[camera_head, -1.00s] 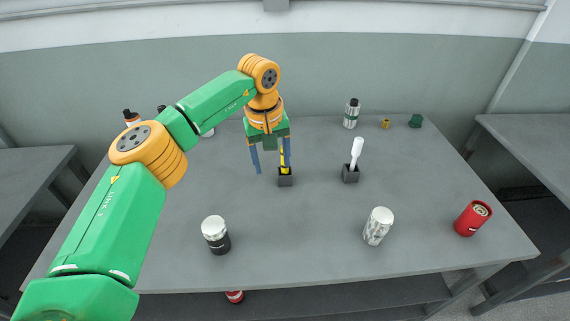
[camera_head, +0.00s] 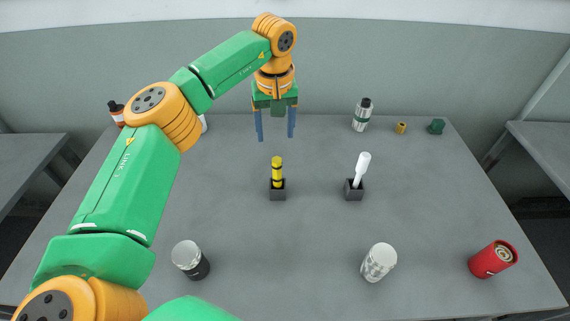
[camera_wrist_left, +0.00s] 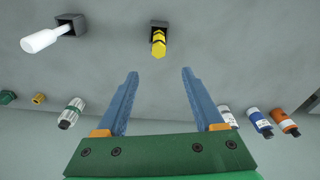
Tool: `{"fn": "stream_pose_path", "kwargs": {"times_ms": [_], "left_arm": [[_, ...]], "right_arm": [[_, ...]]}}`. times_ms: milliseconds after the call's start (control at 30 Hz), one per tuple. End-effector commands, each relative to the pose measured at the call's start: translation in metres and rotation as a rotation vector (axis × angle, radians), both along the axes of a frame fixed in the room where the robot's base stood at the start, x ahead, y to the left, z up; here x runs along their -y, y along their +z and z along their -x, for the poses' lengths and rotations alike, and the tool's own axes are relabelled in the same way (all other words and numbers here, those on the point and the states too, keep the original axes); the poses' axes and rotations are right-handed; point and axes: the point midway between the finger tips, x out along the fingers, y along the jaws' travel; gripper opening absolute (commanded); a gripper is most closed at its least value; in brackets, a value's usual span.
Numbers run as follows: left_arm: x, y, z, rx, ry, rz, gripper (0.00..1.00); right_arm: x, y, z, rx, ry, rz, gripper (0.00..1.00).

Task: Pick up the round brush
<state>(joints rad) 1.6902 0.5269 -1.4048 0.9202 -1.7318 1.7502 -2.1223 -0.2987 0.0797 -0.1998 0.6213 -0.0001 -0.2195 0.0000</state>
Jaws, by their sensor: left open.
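Two upright tools stand in small dark square holders on the grey table. One is a white tool (camera_head: 362,167) with a thick rounded top, in the right holder (camera_head: 354,194). The other is a yellow tool (camera_head: 277,171) with black bands, in the left holder (camera_head: 278,195). I cannot tell for sure which is the round brush; no bristles show. My left gripper (camera_head: 275,137) is open and empty, above and behind the yellow tool. In the left wrist view the yellow tool (camera_wrist_left: 158,42) lies beyond the open fingertips, with the white tool (camera_wrist_left: 42,40) off to the left.
A black-and-white jar (camera_head: 191,260), a white patterned can (camera_head: 378,262) and a red can (camera_head: 493,259) are near the front. A bottle (camera_head: 362,115), a small brass part (camera_head: 401,128) and a green part (camera_head: 437,126) are at the back right.

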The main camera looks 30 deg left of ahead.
Motion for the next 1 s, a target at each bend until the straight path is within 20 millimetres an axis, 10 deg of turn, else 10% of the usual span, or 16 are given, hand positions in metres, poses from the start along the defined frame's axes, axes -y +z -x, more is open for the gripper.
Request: {"fn": "stream_pose_path", "kwargs": {"times_ms": [633,1000], "left_arm": [[0.000,-0.101,0.000,-0.001,0.000,0.001,0.69],[-0.002,-0.146,-0.008,-0.008,0.001,0.000,0.69]], "right_arm": [[0.000,-0.101,0.003,-0.007,0.000,0.001,0.50],[0.000,-0.075,0.002,-0.004,0.000,0.000,0.50]]}}
